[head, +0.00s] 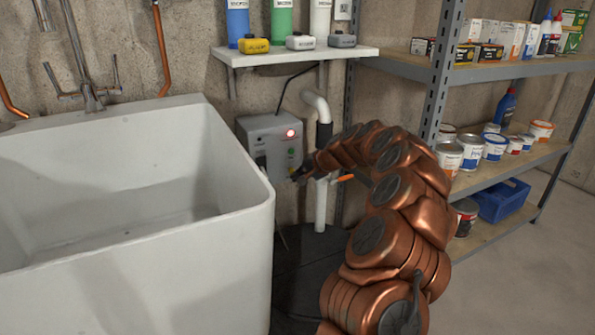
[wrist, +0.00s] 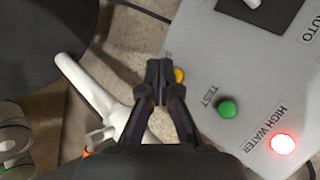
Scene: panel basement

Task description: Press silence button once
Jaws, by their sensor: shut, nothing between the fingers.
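A grey control panel (head: 258,134) hangs on the wall right of the sink, and it fills the right of the wrist view (wrist: 255,75). A yellow button (wrist: 179,75) sits near its edge, partly beside my fingertips; its label is not visible, so I cannot confirm it is the silence button. A green button (wrist: 228,108) is marked TEST. A red lamp (wrist: 283,144) marked HIGH WATER is lit. My gripper (wrist: 157,72) is shut and empty, its tips appearing just left of the yellow button. I cannot tell whether they touch it. In the head view my gripper (head: 297,175) is at the panel's lower right.
A large white sink (head: 130,180) stands left of the panel. A white pipe (head: 321,190) runs down just right of it. A shelf (head: 300,54) with bottles is above. A metal rack (head: 440,100) with paint cans stands to the right.

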